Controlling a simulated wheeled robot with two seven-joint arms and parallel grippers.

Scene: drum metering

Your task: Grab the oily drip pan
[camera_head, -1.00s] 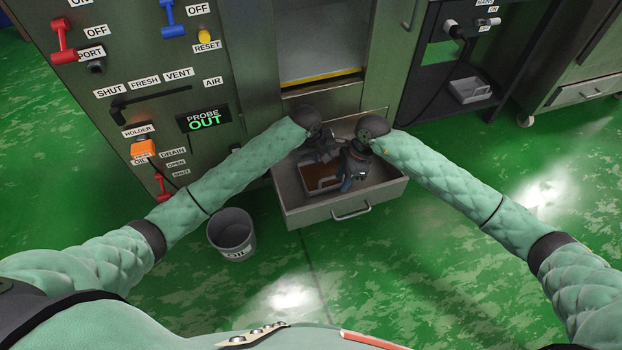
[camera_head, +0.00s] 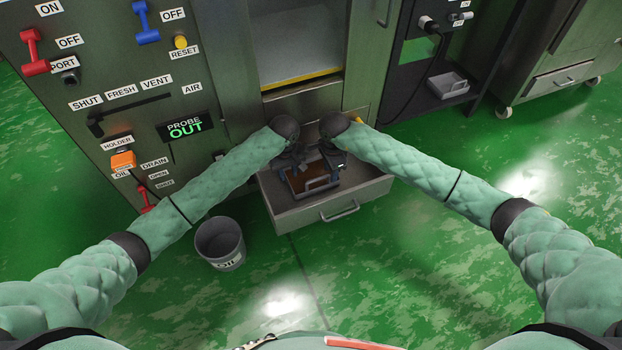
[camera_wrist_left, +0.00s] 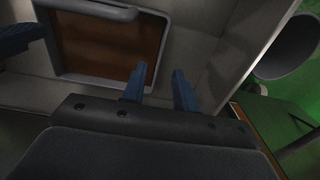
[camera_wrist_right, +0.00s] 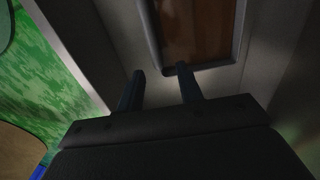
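The oily drip pan (camera_head: 318,178) is a grey rectangular tray with brown oil and a bar handle, lying inside an open drawer (camera_head: 325,212). My left gripper (camera_head: 285,172) is at the pan's left side, and my right gripper (camera_head: 336,162) is at its right side toward the back. In the left wrist view the pan (camera_wrist_left: 112,45) lies ahead; the blue fingers (camera_wrist_left: 160,82) are apart near its rim corner. In the right wrist view the fingers (camera_wrist_right: 159,80) are apart at the rim of the pan (camera_wrist_right: 196,28). I cannot tell whether either gripper touches the rim.
A grey oil bucket (camera_head: 220,246) stands on the green floor left of the drawer. The control panel (camera_head: 110,90) with levers and an orange holder (camera_head: 123,161) is on the left. A small grey tray (camera_head: 447,86) sits on a shelf at right. The drawer walls are close around both grippers.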

